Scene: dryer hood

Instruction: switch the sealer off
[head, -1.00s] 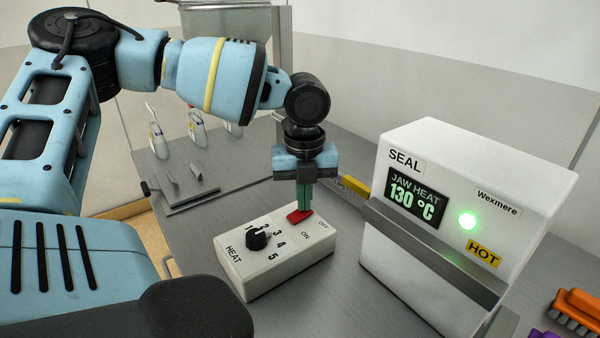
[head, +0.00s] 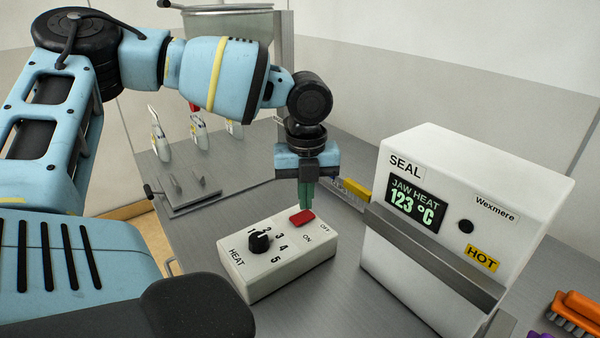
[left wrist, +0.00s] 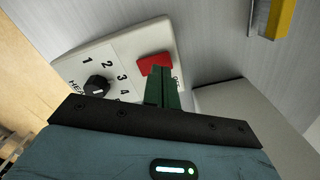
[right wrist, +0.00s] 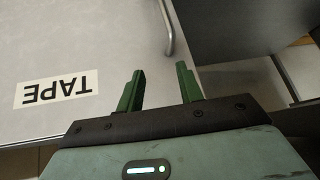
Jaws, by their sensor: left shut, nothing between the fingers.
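The sealer (head: 470,205) is a white box; its display (head: 414,203) reads 123 °C under "JAW HEAT". Its round lamp (head: 466,226) is dark. The switch also shows in the left wrist view (left wrist: 153,64). My right gripper (right wrist: 160,80) is open and empty.
A yellow "HOT" label (head: 482,257) is on the sealer's front, above a metal bar. Orange and purple brushes lie at the lower right.

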